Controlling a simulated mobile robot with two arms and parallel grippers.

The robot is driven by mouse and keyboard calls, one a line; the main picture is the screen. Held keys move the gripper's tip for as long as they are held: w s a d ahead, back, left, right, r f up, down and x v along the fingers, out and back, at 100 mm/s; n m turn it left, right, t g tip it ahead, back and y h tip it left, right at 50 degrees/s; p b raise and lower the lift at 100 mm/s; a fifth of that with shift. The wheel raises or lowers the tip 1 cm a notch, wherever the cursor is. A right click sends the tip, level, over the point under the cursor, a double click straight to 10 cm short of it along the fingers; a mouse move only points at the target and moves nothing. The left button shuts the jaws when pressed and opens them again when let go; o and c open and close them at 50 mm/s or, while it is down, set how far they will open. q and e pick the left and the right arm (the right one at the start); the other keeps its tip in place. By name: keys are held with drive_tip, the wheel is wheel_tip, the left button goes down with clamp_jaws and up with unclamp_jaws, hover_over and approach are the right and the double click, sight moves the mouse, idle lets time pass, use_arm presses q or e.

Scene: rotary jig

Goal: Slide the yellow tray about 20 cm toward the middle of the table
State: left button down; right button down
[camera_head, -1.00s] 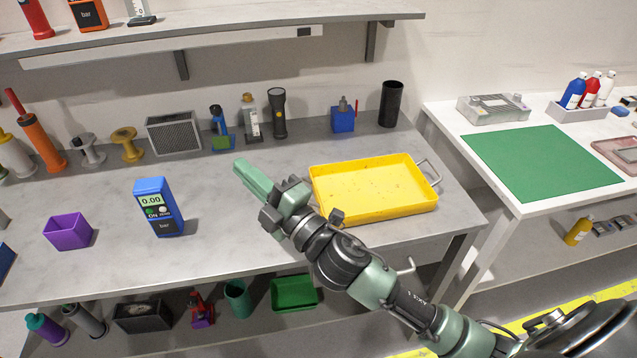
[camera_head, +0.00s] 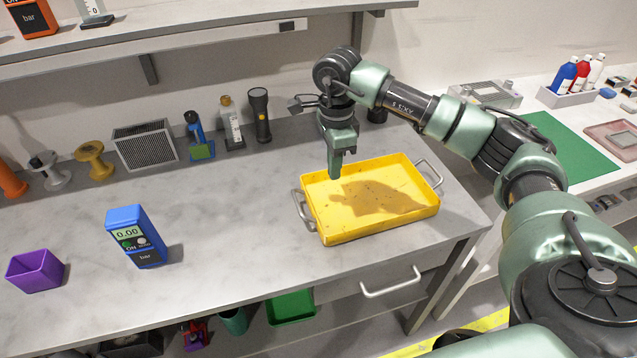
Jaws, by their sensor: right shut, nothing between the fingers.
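The yellow tray (camera_head: 410,222) sits on the right part of the grey table (camera_head: 240,200), with a metal handle at its left end and another at its right end. My right gripper (camera_head: 336,176) is shut and empty. It points down over the tray's back left part, and I cannot tell if the fingertips touch the tray. My left gripper is not in view.
A blue meter (camera_head: 135,236) and a purple bin (camera_head: 35,270) stand on the table's left side. A torch (camera_head: 260,115), a bottle (camera_head: 231,123) and a grey vent box (camera_head: 145,145) line the back. The table between meter and tray is clear.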

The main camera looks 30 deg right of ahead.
sight(231, 231)
wheel_tip(231, 231, down, 8)
drive_tip(key=shift+s+a+f+p, duration=0.1)
drive_tip(key=shift+f+p, duration=0.1)
drive_tip(key=shift+p, duration=0.8)
drive_tip(key=a, duration=0.1)
drive_tip(key=a+p, duration=0.1)
drive_tip(key=a, duration=0.1)
drive_tip(key=shift+w+f, duration=0.4)
drive_tip(key=shift+w+a+f+p, duration=0.15)
drive_tip(key=shift+a+p, duration=0.25)
drive_tip(key=shift+a, duration=0.1)
drive_tip(key=w+a+b, duration=0.1)
drive_tip(key=a+b, duration=0.2)
drive_tip(key=a, duration=0.3)
drive_tip(key=w+a+b, duration=0.2)
drive_tip(key=a+b, duration=0.1)
drive_tip(key=a, duration=0.4)
drive_tip(key=w+a+b, duration=0.2)
drive_tip(key=a+b, duration=0.2)
drive_tip(key=a, duration=0.3)
drive_tip(key=shift+a+f, duration=0.1)
drive_tip(key=shift+a, duration=0.2)
